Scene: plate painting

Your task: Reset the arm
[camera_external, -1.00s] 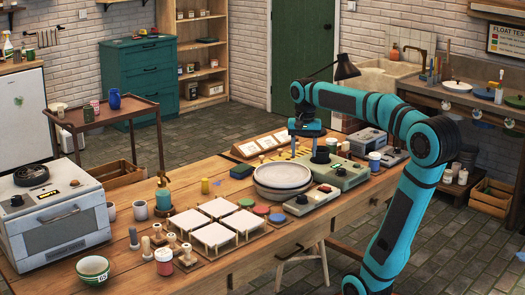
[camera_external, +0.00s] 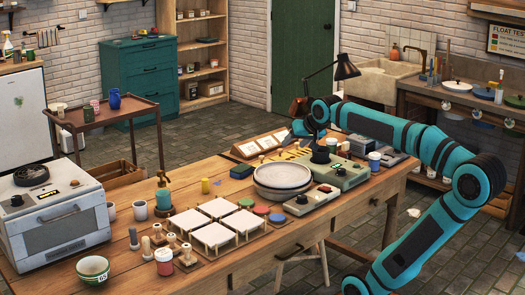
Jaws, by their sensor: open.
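My gripper (camera_external: 298,129) is at the end of my teal and black arm (camera_external: 400,130), above the back right part of the wooden table. It is small in the picture and partly turned away, close to the slanted rack of white cards (camera_external: 262,146). Its jaws are open and I see nothing held in them. My arm is bent, with its elbow out to the right of the table and the forearm reaching back left over the table's right end.
A wheel-like stack of pale plates (camera_external: 283,178) and a green-grey device (camera_external: 340,174) stand below and in front of the gripper. A black desk lamp (camera_external: 345,68) rises behind the arm. White square tiles (camera_external: 215,240) and an oven (camera_external: 55,220) are farther left.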

